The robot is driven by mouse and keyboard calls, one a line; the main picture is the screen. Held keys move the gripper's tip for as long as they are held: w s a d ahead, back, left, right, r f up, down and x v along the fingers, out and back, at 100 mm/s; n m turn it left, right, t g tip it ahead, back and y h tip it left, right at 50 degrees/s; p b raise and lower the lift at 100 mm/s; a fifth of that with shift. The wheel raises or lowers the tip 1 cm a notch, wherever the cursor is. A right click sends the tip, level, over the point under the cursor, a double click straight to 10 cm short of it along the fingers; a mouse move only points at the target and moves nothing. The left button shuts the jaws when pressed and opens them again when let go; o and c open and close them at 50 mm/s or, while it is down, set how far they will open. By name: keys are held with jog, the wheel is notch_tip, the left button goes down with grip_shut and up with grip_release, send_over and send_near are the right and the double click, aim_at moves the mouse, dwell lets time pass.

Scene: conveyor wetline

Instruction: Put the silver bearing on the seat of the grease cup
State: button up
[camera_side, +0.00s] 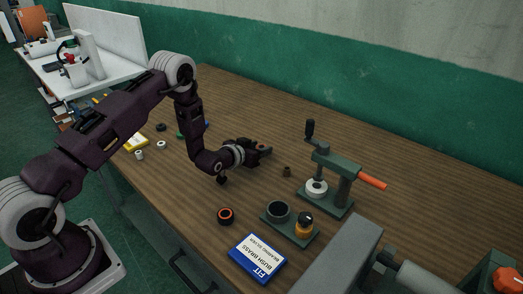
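My gripper (264,148) hangs low over the middle of the table and points right; its fingers are too small and dark to show whether they are open. A small silver ring (160,145) and another small pale piece (139,155) lie by the yellow box at the left; I cannot tell which is the silver bearing.
A small brown bush (287,171) stands right of my gripper. A green lever press (336,172) holds a pale ring on its base. A black ring with orange (226,215) and a blue-edged card reading "FIT BUSH BRASS BEARING SILVER" (257,258) lie in front. The table's back is clear.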

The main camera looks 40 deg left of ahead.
grip_shut()
jog(key=shift+r, duration=0.25)
notch_tip(320, 180, up, 10)
jog(key=d, duration=0.1)
notch_tip(320, 180, up, 3)
jog(key=m+g+h, duration=0.6)
jog(key=m+h, duration=0.7)
jog(key=h, duration=0.1)
send_over(272, 210)
jog(key=shift+m, duration=0.3)
notch_tip(272, 210, down, 10)
jog(key=shift+f, duration=0.1)
